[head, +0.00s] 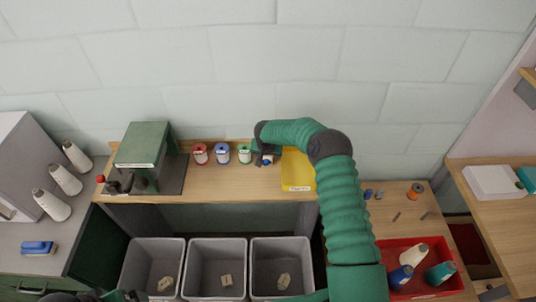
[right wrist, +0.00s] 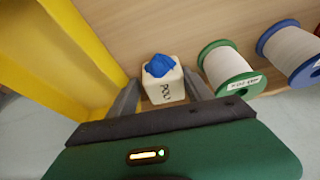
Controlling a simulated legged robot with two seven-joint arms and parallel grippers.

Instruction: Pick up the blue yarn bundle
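A blue lump of yarn (right wrist: 160,65) sits at the end of a small white block (right wrist: 164,88) with dark lettering, seen in the right wrist view. My right gripper (right wrist: 161,84) has one finger on each side of the white block, with narrow gaps visible, so it looks open around it. In the head view my right gripper (head: 265,158) is at the wooden shelf, between the green spool (head: 244,153) and the yellow bin (head: 297,170). It mostly hides the bundle there. Only dark and green parts of my left arm show at the bottom left edge; its fingers are unclear.
A red spool (head: 199,154) and a blue spool (head: 222,153) stand left of the green one. A green machine (head: 142,145) is at the shelf's left end. Several grey bins (head: 217,243) stand below. A red tray (head: 408,290) with cones is at lower right.

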